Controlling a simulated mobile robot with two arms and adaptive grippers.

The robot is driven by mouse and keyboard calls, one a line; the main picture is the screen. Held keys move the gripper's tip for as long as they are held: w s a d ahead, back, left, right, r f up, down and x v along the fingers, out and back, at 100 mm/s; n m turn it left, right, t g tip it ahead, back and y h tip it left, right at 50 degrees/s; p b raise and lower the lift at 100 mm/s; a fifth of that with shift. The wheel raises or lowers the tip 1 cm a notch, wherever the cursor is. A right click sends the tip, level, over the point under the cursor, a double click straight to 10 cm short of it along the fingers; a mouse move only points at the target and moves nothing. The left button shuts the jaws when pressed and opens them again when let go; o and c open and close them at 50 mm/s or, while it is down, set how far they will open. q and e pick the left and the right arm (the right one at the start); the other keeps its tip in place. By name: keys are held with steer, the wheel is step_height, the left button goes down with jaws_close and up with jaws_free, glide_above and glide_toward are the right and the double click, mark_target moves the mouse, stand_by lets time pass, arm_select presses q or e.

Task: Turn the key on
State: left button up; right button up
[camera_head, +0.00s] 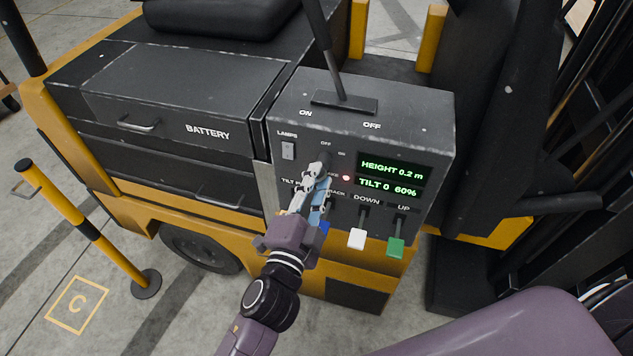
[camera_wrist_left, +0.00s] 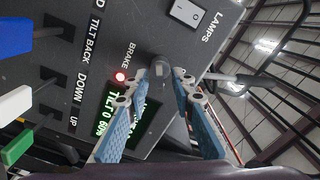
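My left gripper (camera_head: 320,168) is at the control panel (camera_head: 432,130) of the forklift, its fingers pointing at the key switch area under the small OFF and ON labels. In the left wrist view the left gripper (camera_wrist_left: 171,72) has its fingertips a short gap apart, so it is partly open. A dark rounded part (camera_wrist_left: 154,66), which looks like the key or its switch, shows at the tips, partly covered by one finger. I cannot tell whether the fingers touch it. The key's angle is hidden. My right gripper is not in view.
The lamps switch (camera_head: 288,150) is left of the gripper. A red brake light (camera_head: 346,178), a lit display (camera_head: 392,178), and white (camera_head: 357,239) and green (camera_head: 396,247) levers are to the right. A black lever (camera_head: 319,40) rises from the panel top. A yellow post (camera_head: 80,225) stands at left.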

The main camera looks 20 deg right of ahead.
arm_select(q)
steer(key=v, duration=1.2)
stand_by(0.3)
